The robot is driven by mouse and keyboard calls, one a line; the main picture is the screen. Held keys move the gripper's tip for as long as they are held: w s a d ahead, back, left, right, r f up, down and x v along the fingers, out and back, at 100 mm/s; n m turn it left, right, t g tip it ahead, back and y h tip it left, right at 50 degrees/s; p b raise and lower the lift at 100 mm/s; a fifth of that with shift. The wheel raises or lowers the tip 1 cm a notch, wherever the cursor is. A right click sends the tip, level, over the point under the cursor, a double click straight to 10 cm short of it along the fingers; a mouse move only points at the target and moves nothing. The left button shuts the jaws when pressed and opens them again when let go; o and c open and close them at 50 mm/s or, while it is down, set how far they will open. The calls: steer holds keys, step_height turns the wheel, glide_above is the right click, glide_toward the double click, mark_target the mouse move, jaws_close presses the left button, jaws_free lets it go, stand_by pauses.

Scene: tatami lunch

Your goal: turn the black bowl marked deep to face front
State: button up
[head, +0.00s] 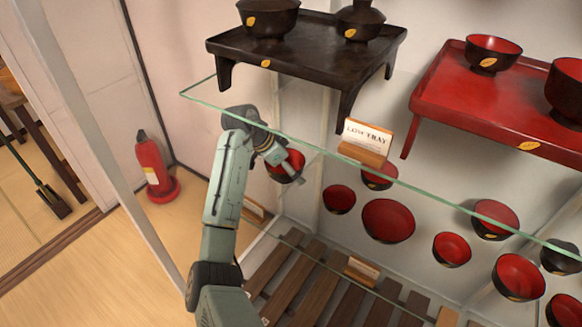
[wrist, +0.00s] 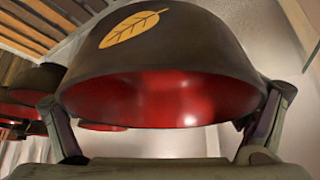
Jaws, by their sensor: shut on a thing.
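A bowl with a black outside, a red inside and a gold leaf mark fills much of the wrist view (wrist: 170,50). In the head view its red inside (head: 287,160) shows under the glass shelf, partly hidden by my gripper. My gripper (head: 290,172) is shut on this bowl, with one finger at each side of it in the wrist view. The leaf mark (wrist: 130,27) is on the upper left of the bowl's wall in the wrist view. I cannot tell whether the bowl touches anything beneath it. No marking that reads "deep" is legible.
A glass shelf edge (head: 330,153) runs just above my gripper, bearing a black tray (head: 310,45), a red tray (head: 440,85) and a "LOW TRAY" sign (head: 366,137). Several red-inside bowls stand to the right below, including a large one (head: 388,221). A slatted wooden shelf (head: 310,285) lies lower.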

steer(key=shift+r+n+t+y, duration=0.1)
steer(key=shift+n+t+y, duration=0.3)
steer(key=shift+n, duration=0.7)
steer(key=shift+w+a+f+n+t+y+b, duration=0.1)
steer(key=shift+f+n+t+y+b, duration=0.15)
steer(key=shift+n, duration=0.25)
steer(key=shift+n+t+y+b, duration=0.1)
steer(key=shift+n+t+b, duration=0.05)
steer(key=shift+n+t, duration=0.3)
steer(key=shift+f, duration=0.5)
steer(key=shift+f, duration=0.2)
steer(key=o, duration=1)
steer(key=shift+r+p, duration=1.9)
steer(key=shift+r, duration=0.6)
